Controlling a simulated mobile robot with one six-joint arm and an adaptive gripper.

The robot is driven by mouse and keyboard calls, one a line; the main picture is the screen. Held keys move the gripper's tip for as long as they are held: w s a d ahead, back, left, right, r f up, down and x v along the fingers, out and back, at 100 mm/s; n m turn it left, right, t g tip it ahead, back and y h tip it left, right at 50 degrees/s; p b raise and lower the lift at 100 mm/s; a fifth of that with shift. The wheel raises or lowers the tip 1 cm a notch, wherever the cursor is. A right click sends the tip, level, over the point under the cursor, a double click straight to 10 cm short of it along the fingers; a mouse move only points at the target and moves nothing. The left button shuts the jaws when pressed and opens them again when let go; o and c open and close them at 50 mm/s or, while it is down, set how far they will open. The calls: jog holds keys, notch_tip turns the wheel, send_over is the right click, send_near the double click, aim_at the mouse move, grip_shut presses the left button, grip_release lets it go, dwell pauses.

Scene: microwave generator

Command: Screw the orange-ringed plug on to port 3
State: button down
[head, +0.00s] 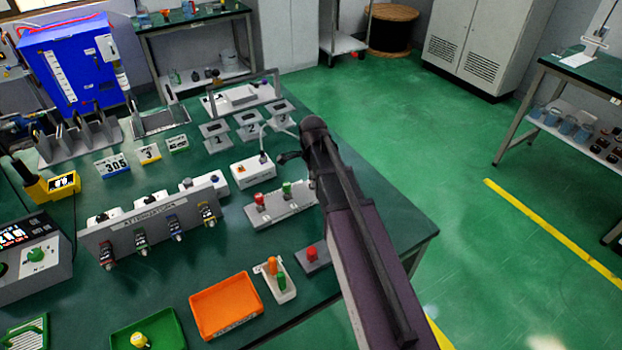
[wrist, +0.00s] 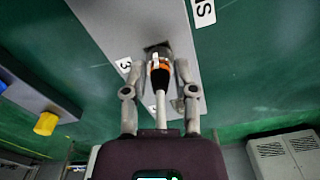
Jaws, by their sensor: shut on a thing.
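In the wrist view, my gripper (wrist: 160,72) is shut on the orange-ringed plug (wrist: 160,80), a black plug with an orange band. A white cable runs from the plug back towards my palm. The plug's far end is at a dark opening on a grey panel (wrist: 178,20). I cannot tell if it is seated or only touching. A white label with a 3 (wrist: 124,65) lies just left of the plug. In the head view, my gripper (head: 284,157) is above the green table, and the plug is hidden.
In the wrist view, a yellow knob (wrist: 46,123) sits on a grey bar at left. In the head view, a white box (head: 252,172) with a pale cable and a grey strip with red and green knobs (head: 268,208) stand near my gripper. An orange tray (head: 228,305) lies in front.

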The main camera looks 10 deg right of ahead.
jog(key=shift+s+m, duration=0.2)
jog(key=shift+m, duration=0.2)
jog(key=shift+c, duration=2)
grip_release()
jog(key=shift+w, duration=0.15)
